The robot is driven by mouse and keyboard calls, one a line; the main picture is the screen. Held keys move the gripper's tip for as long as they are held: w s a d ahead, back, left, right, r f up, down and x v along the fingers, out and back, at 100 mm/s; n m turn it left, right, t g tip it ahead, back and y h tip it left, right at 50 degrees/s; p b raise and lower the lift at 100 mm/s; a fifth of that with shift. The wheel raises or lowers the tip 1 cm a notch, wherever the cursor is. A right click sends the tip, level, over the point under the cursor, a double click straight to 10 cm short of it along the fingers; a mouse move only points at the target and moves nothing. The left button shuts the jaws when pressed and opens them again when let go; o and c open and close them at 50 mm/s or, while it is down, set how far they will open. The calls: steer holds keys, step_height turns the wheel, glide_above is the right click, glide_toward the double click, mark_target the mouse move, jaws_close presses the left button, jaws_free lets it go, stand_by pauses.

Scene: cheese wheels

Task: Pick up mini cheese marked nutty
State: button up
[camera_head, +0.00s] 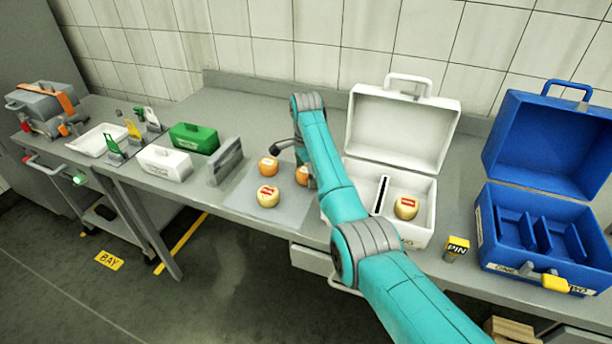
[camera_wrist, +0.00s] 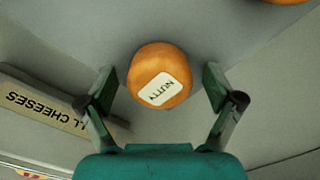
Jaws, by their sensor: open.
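The mini cheese marked NUTTY (camera_wrist: 163,92) is a round orange cheese with a white label. In the wrist view it sits between the two spread fingers of my gripper (camera_wrist: 160,76), with a gap on each side. My gripper is open and holds nothing. In the head view an orange cheese (camera_head: 268,165) with a pale label stands on the grey mat beside my gripper and looks like the same one, though its label is too small to read. My arm hides most of the gripper there.
Another orange cheese (camera_head: 303,176) is partly behind my arm. A grey upright sign (camera_head: 225,162) is left. An open white case (camera_head: 415,236) holds a similar cheese (camera_head: 406,208).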

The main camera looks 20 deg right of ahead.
steer(key=c, duration=1.3)
